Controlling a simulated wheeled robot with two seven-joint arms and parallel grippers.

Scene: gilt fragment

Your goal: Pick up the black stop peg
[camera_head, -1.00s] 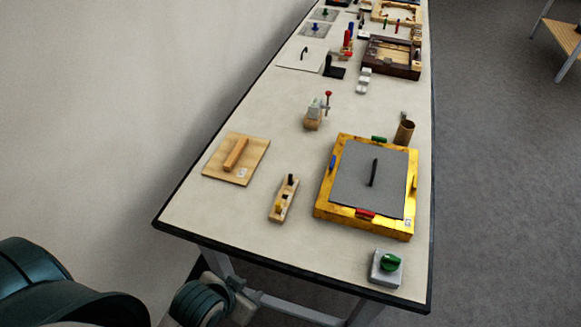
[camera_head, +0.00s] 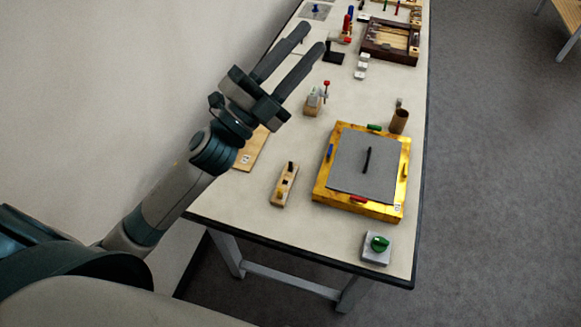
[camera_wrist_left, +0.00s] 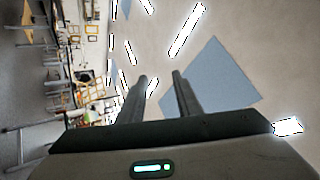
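A small black peg (camera_head: 290,166) stands upright at the far end of a narrow wooden block (camera_head: 284,187) near the front of the table. Another black upright piece (camera_head: 367,159) stands on the grey plate of a yellow frame; I cannot tell for certain which of the two is the stop peg. My left gripper (camera_head: 312,38) is raised over the table's left side, beyond and away from both pieces. Its two fingers are apart with nothing between them. In the left wrist view its fingers (camera_wrist_left: 158,82) point toward the wall and ceiling lights. My right gripper is not in view.
The yellow frame (camera_head: 320,193) lies right of the block. A grey box with a green knob (camera_head: 379,244) is at the front right corner. My left arm partly covers a wooden board (camera_head: 246,158). A brown cup (camera_head: 399,121) and a dark wooden tray (camera_head: 376,55) stand farther back.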

